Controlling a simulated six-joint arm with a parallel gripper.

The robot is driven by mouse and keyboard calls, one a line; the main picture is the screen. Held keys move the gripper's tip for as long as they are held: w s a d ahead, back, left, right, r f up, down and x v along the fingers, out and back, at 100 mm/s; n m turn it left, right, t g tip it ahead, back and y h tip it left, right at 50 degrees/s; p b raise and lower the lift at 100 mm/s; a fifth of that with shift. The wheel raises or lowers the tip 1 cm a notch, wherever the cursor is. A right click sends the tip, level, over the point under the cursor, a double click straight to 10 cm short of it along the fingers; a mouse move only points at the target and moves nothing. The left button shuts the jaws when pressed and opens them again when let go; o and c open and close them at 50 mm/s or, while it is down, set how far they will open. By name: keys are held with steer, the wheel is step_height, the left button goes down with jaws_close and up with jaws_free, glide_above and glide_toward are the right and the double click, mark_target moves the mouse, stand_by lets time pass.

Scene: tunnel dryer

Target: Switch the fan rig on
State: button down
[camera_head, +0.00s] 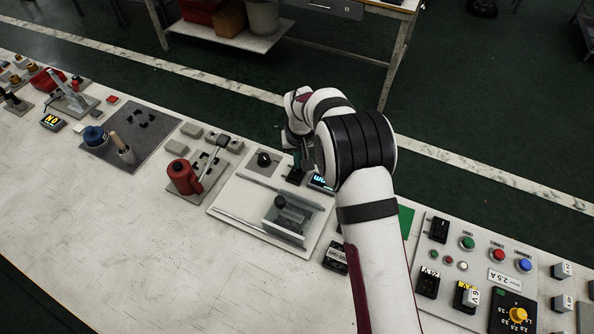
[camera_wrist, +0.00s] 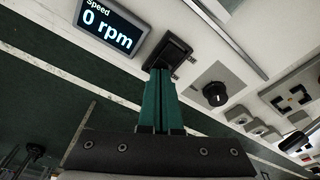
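The fan rig (camera_head: 228,219) is a pale base plate on the bench, carrying a clear box (camera_head: 285,217) with a dark part inside. Its display (camera_wrist: 108,27) reads "Speed 0 rpm" in the wrist view and is partly hidden by my arm in the head view (camera_head: 320,183). A black switch in a dark frame (camera_wrist: 176,50) sits beside the display. A black knob (camera_wrist: 215,94) is on the switch's other side. My gripper (camera_wrist: 161,73) has its green fingers together, with nothing seen between them. The tips are at the switch's near edge; whether they touch it I cannot tell.
A red bottle-like device (camera_head: 183,177) stands left of the rig. A panel with coloured buttons (camera_head: 480,225) is to the right, beyond my arm. Small grey blocks (camera_head: 191,130) lie behind. The bench front (camera_head: 120,235) is clear.

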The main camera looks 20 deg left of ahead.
steer(key=shift+f, duration=0.15)
steer(key=shift+r, duration=3.55)
steer(key=s+d+r+m, duration=0.2)
steer(key=s+d+r, duration=0.2)
steer(key=d, duration=0.3)
steer(key=s+d+r+m+g, duration=0.1)
steer(key=s+d+r+m, duration=0.15)
steer(key=d+r, duration=0.3)
steer(key=s+d+r+m, duration=0.2)
steer(key=s+d+r, duration=0.2)
steer(key=d, duration=0.3)
steer(key=s+d+m, duration=0.2)
steer(key=s+d, duration=0.2)
steer(key=s, duration=0.6)
steer(key=s+d+f+m+y, duration=0.1)
steer(key=s+d+m, duration=0.2)
steer(key=s, duration=0.6)
steer(key=shift+s+d+f+g, duration=0.25)
steer(key=shift+s+d+g, duration=0.15)
steer(key=shift+d, duration=0.35)
